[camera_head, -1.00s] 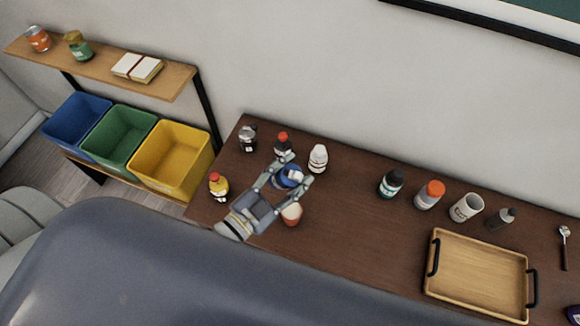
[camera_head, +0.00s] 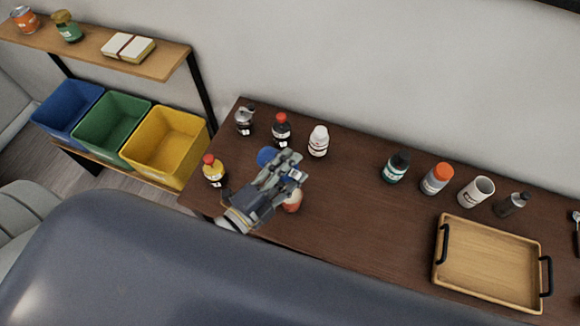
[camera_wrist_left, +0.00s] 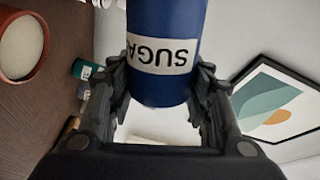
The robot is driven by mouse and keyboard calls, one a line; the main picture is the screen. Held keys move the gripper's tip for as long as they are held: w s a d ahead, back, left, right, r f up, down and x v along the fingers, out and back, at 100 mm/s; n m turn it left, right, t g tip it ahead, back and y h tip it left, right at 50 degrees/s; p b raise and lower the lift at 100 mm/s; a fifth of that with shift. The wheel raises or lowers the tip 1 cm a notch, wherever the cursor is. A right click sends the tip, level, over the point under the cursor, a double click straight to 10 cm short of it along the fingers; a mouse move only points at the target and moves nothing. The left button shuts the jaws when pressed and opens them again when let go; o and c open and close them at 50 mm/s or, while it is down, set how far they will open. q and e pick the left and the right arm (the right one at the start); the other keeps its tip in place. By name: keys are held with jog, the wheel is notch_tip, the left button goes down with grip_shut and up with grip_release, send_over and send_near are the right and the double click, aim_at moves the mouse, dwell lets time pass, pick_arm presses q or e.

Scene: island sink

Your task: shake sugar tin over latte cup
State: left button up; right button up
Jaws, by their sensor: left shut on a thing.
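My left gripper (camera_head: 285,168) is shut on the blue sugar tin (camera_head: 267,156). In the left wrist view the tin (camera_wrist_left: 165,30) is between the two fingers, with its white label reading "SUGA" upside down. The tin is tilted well away from upright. The latte cup (camera_head: 292,203) stands on the table, just below the gripper in the head view and partly hidden by it. In the left wrist view the cup (camera_wrist_left: 22,48) is at the upper left, with a reddish-brown rim and pale contents. Whether any sugar falls cannot be seen. My right gripper is not in view.
A yellow bottle (camera_head: 214,170), a glass jar (camera_head: 244,120), a dark red-capped bottle (camera_head: 281,130) and a white bottle (camera_head: 318,141) stand around the gripper. The table's middle is clear.

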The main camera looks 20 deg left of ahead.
pick_arm(q)
notch_tip(320, 180, down, 4)
jog(key=m+b, duration=0.3)
jog(key=shift+r, duration=0.2)
jog(key=m, duration=0.2)
jog(key=m+b, duration=0.1)
jog(key=shift+f+m+b, duration=0.3)
jog(key=shift+f+m, duration=0.1)
jog(key=shift+m, duration=0.5)
